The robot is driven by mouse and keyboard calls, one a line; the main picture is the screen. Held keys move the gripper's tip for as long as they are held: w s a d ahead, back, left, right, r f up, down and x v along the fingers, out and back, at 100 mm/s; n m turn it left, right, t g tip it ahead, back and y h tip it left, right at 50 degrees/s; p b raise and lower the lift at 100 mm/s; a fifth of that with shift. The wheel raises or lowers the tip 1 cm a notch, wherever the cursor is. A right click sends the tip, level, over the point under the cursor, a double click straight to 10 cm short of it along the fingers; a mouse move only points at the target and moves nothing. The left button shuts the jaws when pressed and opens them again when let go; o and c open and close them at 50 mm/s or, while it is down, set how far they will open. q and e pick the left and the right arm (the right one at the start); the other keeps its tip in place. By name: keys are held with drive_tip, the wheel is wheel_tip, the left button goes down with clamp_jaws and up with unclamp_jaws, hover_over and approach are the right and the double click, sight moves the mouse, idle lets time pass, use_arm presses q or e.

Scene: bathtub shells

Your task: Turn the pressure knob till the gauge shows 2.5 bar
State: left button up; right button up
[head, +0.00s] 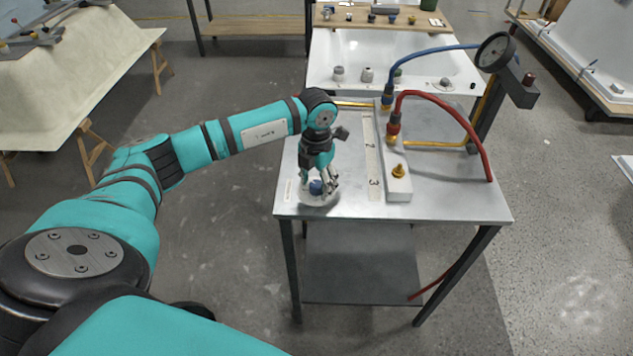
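A round dark gauge (495,52) stands on a post at the table's back right; its dial is too small and oblique to read. A dark red knob (529,79) sits on the grey block beside the gauge. A brass knob (398,171) sits on the pale block on the table. I cannot tell which knob sets the pressure. My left gripper (319,186) points down at the table's front left corner, its fingers around a small blue piece (316,187) over a pale round dish (320,199). Whether they grip it is unclear. My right gripper is not in view.
A blue hose (433,50) and a red hose (447,102) arch over the metal table (450,200). The numbers 2 and 3 show on a strip (372,160). A white tub shell (420,62) stands behind. The table's front right is clear.

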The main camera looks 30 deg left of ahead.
sight(316, 184)
use_arm(q)
wheel_tip(316, 184, up, 12)
idle(0.6)
idle(0.4)
